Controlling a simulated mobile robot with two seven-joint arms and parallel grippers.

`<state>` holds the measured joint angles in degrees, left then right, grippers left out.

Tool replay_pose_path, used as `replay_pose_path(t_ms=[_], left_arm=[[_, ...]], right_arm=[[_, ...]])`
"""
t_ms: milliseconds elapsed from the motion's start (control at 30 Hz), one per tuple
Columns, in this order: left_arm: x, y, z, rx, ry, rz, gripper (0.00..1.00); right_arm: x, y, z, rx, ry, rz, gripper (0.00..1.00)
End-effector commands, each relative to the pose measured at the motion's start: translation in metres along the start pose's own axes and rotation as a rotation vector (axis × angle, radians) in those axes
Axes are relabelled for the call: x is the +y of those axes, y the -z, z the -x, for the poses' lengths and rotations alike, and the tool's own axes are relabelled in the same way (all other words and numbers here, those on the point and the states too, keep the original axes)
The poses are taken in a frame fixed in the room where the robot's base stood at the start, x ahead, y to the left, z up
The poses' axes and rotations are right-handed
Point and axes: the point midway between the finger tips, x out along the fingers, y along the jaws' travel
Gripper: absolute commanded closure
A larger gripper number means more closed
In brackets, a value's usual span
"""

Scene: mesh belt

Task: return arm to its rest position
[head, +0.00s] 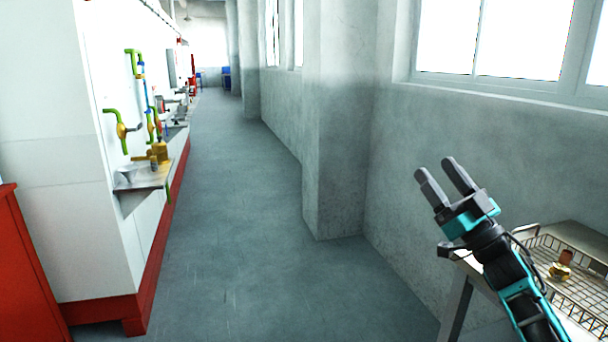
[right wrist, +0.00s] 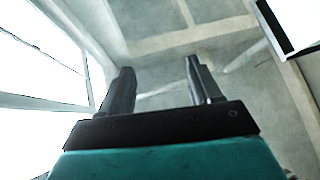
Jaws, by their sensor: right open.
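My right gripper (head: 445,178) is raised at the right of the head view, its two dark fingers apart and pointing up and to the left. It is open and empty. In the right wrist view the same gripper (right wrist: 160,85) shows its fingers spread with nothing between them, against the ceiling and a bright window. My right arm, teal and black, comes in from the bottom right, in front of the wire mesh belt. My left gripper is not in view.
A wire mesh belt (head: 572,288) on a frame holds a small brass and red part (head: 562,266) at the lower right. A concrete pillar (head: 338,130) stands ahead. A white wall unit (head: 60,130) and red cabinet (head: 22,275) stand left. The grey floor (head: 235,210) between is clear.

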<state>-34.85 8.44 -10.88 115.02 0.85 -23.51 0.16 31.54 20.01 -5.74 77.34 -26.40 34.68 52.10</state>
Motion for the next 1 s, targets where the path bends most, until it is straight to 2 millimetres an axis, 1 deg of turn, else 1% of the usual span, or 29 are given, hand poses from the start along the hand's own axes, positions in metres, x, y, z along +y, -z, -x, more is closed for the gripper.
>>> replay_pose_path(t_ms=[33,100,200,233,300,400,567,600,767,867,900,967,1000], left_arm=[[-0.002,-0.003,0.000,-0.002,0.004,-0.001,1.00],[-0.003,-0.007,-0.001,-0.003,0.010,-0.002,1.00],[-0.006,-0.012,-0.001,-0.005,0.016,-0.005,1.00],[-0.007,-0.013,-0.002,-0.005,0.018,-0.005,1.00],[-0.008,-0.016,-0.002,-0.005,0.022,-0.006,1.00],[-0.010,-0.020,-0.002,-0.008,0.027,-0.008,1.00],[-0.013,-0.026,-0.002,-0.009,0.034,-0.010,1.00],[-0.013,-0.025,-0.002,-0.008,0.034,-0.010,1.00],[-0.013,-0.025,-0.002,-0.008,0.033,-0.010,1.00],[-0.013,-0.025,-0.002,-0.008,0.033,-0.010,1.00],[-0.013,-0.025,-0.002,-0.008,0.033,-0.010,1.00],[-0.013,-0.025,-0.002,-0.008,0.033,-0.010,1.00],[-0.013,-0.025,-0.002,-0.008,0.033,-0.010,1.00]], right_arm=[[0.018,-0.008,0.001,-0.046,-0.093,0.051,0.37],[0.042,-0.023,0.006,-0.134,-0.216,0.126,0.37],[0.069,-0.045,0.019,-0.283,-0.344,0.213,0.37],[0.074,-0.052,0.023,-0.330,-0.373,0.234,0.37],[0.085,-0.066,0.034,-0.436,-0.421,0.275,0.37],[0.095,-0.086,0.050,-0.581,-0.459,0.320,0.37],[0.100,-0.114,0.076,-0.809,-0.463,0.369,0.37],[0.086,-0.127,0.091,-0.833,-0.447,0.357,0.37],[0.037,-0.158,0.139,-0.893,-0.399,0.307,0.37],[0.002,-0.175,0.174,-0.941,-0.369,0.266,0.37],[-0.014,-0.181,0.191,-0.962,-0.356,0.247,0.37],[-0.040,-0.189,0.217,-0.995,-0.338,0.215,0.37],[-0.059,-0.193,0.235,-1.019,-0.326,0.191,0.37]])
